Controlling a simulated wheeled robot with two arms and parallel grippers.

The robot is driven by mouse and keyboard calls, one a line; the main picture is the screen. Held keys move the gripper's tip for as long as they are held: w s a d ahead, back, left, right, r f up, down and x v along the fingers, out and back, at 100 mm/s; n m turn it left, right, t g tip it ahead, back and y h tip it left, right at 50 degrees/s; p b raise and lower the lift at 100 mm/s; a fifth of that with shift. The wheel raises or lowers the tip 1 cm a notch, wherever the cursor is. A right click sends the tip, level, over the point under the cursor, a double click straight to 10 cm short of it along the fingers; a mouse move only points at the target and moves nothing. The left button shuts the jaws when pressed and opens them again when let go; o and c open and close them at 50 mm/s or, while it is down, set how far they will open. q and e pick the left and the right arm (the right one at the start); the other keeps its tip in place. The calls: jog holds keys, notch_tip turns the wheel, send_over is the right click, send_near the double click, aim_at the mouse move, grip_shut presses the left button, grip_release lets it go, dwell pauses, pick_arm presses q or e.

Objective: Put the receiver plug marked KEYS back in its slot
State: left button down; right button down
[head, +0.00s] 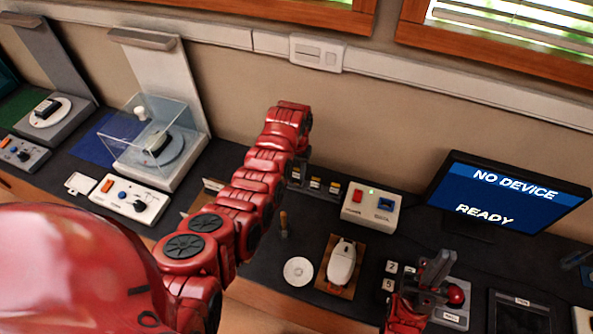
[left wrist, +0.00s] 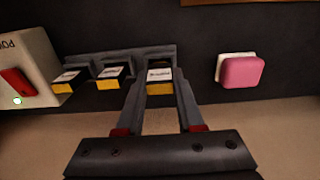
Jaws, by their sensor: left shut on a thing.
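My left gripper (left wrist: 160,88) is shut on a black and yellow plug (left wrist: 159,75) with a white label too blurred to read. In the left wrist view the plug is at the right end of a dark slotted rack (left wrist: 118,54), in line with two similar plugs, a middle one (left wrist: 111,77) and a left one (left wrist: 69,82). I cannot tell how deep it sits. In the head view the rack (head: 331,197) is partly hidden behind my left arm, and so are the left fingertips. My right gripper (head: 435,268) is above the joystick panel; its finger gap is unclear.
A white box with a red switch (head: 369,201) stands right of the rack. A pink block (left wrist: 241,71) lies on the rack's other side. A monitor (head: 508,205) reads NO DEVICE READY. A mouse (head: 342,262), a white disc (head: 298,271) and a joystick (head: 455,295) are nearer.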

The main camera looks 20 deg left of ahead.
pick_arm(q)
jog(key=shift+f+b, duration=0.65)
jog(key=shift+f, duration=0.3)
dwell(0.3)
grip_release()
dwell(0.5)
jog(key=shift+r+p, duration=0.7)
jog(key=shift+r, duration=0.7)
jog(key=shift+r+p, duration=0.65)
jog(key=shift+r, duration=1.45)
